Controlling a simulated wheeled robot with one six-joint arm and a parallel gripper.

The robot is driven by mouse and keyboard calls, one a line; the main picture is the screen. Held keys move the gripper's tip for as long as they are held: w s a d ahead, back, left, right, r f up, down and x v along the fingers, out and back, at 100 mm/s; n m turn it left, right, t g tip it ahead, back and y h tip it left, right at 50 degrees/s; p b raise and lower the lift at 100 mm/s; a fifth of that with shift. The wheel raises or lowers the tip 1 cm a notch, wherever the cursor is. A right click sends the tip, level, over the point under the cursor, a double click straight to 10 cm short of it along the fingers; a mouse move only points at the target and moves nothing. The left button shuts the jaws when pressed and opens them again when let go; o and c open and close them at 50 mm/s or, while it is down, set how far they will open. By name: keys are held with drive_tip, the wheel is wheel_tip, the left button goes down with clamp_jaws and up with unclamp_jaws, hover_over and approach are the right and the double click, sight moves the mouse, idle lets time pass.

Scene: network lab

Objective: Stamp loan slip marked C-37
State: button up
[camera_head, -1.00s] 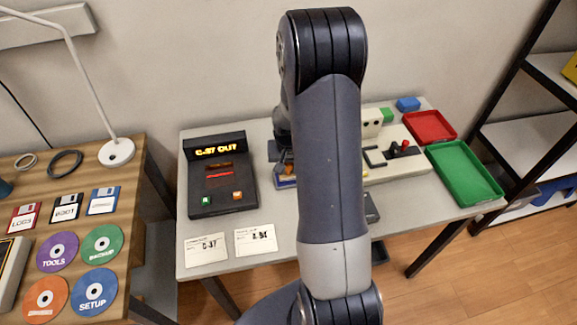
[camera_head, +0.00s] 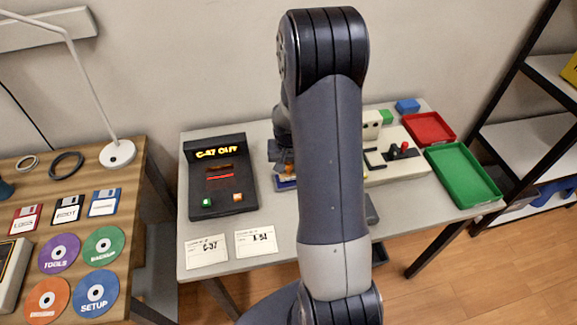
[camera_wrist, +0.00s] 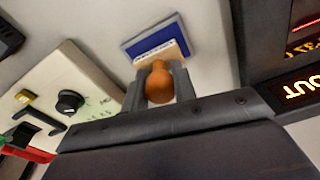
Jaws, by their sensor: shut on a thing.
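The loan slip marked C-37 (camera_head: 207,252) lies flat at the table's front left. A second white slip (camera_head: 256,241) lies to its right. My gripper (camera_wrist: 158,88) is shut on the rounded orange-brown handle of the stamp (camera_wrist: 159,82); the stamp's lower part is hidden. A blue-and-cream pad (camera_wrist: 157,42) lies just beyond the stamp in the wrist view. In the head view the pad (camera_head: 286,184) shows beside my arm, which hides most of the gripper. I cannot tell whether the stamp touches the pad.
A dark console (camera_head: 221,180) with a lit "C-37 OUT" display stands behind the slips. A cream device (camera_head: 398,160) with a dark knob, a red tray (camera_head: 430,127) and a green tray (camera_head: 463,174) are to the right. Disks lie on the wooden table (camera_head: 130,205) at left.

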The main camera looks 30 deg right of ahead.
drive_tip(key=shift+r+p, duration=1.65)
drive_tip(key=shift+r, duration=1.25)
